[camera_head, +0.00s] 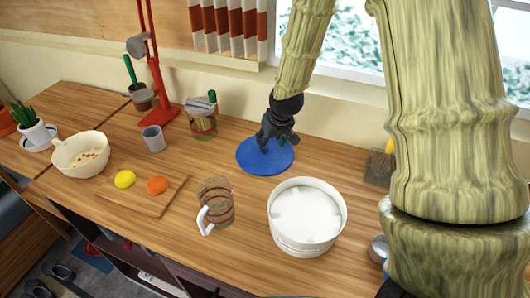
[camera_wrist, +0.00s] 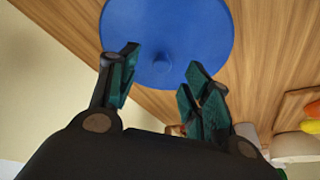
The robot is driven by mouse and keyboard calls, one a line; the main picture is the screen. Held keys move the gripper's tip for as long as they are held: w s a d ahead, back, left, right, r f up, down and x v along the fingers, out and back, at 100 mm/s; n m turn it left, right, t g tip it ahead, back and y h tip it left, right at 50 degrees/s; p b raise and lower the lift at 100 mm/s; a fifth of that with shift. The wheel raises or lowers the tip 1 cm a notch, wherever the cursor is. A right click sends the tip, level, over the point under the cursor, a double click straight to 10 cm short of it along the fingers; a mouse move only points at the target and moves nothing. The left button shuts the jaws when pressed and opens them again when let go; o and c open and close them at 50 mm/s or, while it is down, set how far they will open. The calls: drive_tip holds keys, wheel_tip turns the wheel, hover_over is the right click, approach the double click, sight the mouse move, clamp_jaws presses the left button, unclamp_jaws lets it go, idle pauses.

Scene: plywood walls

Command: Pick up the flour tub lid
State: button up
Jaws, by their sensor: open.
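A round blue disc, which looks like the flour tub lid (camera_head: 276,162), lies flat on the wooden counter. The gripper holds nothing. A white open tub with white contents, likely the flour tub (camera_head: 308,240), stands in front of the lid.
A mug with a white handle (camera_head: 216,202) stands left of the tub. A board (camera_head: 150,200) with a yellow and an orange item, a grey cup (camera_head: 153,138), a jar (camera_head: 202,120) and a red stand (camera_head: 180,112) are further left. The wall is close behind.

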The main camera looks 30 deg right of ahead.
drive_tip(key=shift+w+a+f+p, duration=0.2)
drive_tip(key=shift+w+f+p, duration=0.85)
drive_tip(key=shift+f, duration=0.35)
drive_tip(key=shift+x, duration=1.15)
clamp_jaws()
